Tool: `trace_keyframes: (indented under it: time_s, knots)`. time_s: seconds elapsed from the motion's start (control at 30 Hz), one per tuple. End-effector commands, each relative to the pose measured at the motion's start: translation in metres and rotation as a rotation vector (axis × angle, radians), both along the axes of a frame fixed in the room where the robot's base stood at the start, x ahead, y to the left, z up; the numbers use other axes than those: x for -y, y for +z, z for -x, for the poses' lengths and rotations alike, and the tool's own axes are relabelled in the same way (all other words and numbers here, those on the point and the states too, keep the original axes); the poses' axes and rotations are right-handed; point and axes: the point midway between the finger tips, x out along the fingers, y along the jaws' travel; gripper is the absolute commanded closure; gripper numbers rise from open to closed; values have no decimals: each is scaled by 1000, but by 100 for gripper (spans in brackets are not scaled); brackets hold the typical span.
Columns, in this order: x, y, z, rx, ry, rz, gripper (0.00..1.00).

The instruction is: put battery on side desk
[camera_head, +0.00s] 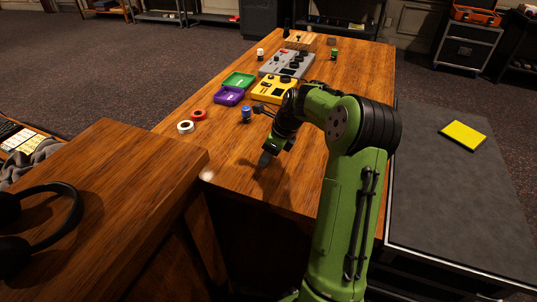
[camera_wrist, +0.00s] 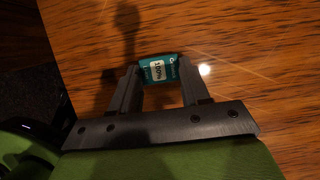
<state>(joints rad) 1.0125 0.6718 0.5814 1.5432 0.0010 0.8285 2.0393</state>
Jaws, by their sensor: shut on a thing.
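The battery (camera_wrist: 158,70) is a small teal block with a white label, seen in the wrist view. My gripper (camera_wrist: 160,74) is shut on it, one finger on each side. In the head view my gripper (camera_head: 266,157) is over the near part of the long wooden desk (camera_head: 235,170); the battery is too small and dark to make out there. I cannot tell whether the battery touches the wood. A lower wooden desk (camera_head: 100,190) stands at the left, and a dark grey-topped table (camera_head: 430,200) at the right; I cannot tell which is the side desk.
Black headphones (camera_head: 70,215) lie on the left desk. A yellow pad (camera_head: 463,134) lies on the grey table. Tape rolls (camera_head: 185,127), a blue item (camera_head: 247,114), purple and green trays (camera_head: 238,80), and yellow and grey mixers (camera_head: 287,64) stand farther along the long desk.

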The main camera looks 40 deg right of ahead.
Motion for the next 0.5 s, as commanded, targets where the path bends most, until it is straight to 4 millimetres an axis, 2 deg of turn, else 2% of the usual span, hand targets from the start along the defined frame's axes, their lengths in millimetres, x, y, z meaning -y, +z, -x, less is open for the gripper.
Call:
trace_keyframes:
  time_s: [0.07,0.1,0.23,0.27,0.5]
  knots:
    - [0,-2,0,0,0,-1,84]
    - [0,-2,0,0,0,0,51]
    - [0,-2,0,0,0,0,31]
    - [0,-2,0,0,0,0,29]
    - [0,-1,0,0,1,0,29]
